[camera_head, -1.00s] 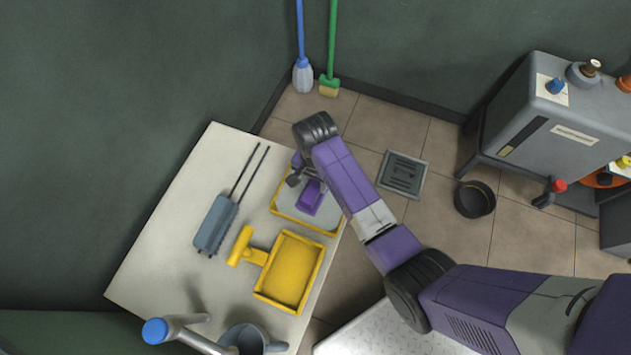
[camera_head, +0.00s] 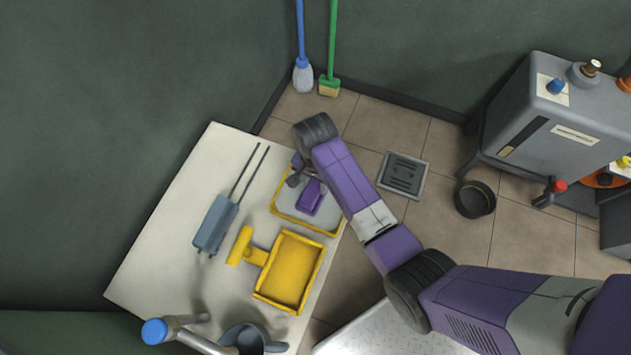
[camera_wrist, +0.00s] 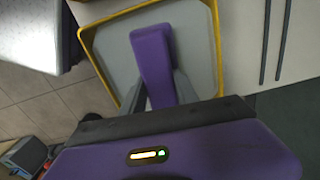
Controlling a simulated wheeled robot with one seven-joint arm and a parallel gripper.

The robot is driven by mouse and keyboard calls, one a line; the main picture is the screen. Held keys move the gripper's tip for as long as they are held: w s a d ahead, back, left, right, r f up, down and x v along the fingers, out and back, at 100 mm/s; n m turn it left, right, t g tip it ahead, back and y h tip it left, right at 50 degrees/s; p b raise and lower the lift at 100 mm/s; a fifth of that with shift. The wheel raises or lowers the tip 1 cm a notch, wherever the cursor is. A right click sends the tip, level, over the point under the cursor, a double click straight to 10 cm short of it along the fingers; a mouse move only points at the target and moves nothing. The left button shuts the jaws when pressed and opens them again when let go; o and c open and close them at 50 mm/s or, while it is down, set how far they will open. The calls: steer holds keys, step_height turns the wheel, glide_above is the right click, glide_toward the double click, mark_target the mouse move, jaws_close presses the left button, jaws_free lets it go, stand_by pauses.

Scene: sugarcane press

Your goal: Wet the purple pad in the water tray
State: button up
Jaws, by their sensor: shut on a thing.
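The purple pad (camera_head: 311,196) is a small block held in my gripper (camera_head: 296,178), which is shut on it. In the wrist view the pad (camera_wrist: 153,62) sits between the two grey fingers of my gripper (camera_wrist: 166,92). The water tray (camera_head: 335,231) is shallow with a yellow rim and a pale grey inside, at the table's right edge. In the wrist view the tray (camera_wrist: 215,30) lies directly beneath the pad. I cannot tell whether the pad touches the tray's inside.
A yellow scoop-like tray (camera_head: 290,273) with a handle lies beside the water tray. A grey two-pronged tool (camera_head: 214,224) lies to the left. A blue-capped tap (camera_head: 155,331) and a grey pot (camera_head: 250,340) are at the table's near end. The table (camera_head: 160,235) has free room at left.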

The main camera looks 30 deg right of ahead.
mark_target(316, 183)
steer(key=shift+s+f, duration=0.1)
steer(key=shift+f, duration=0.4)
stand_by(2.0)
step_height(316, 183, up, 7)
steer(key=p, duration=0.8)
steer(key=shift+r, duration=0.2)
steer(key=shift+f, duration=0.1)
stand_by(0.7)
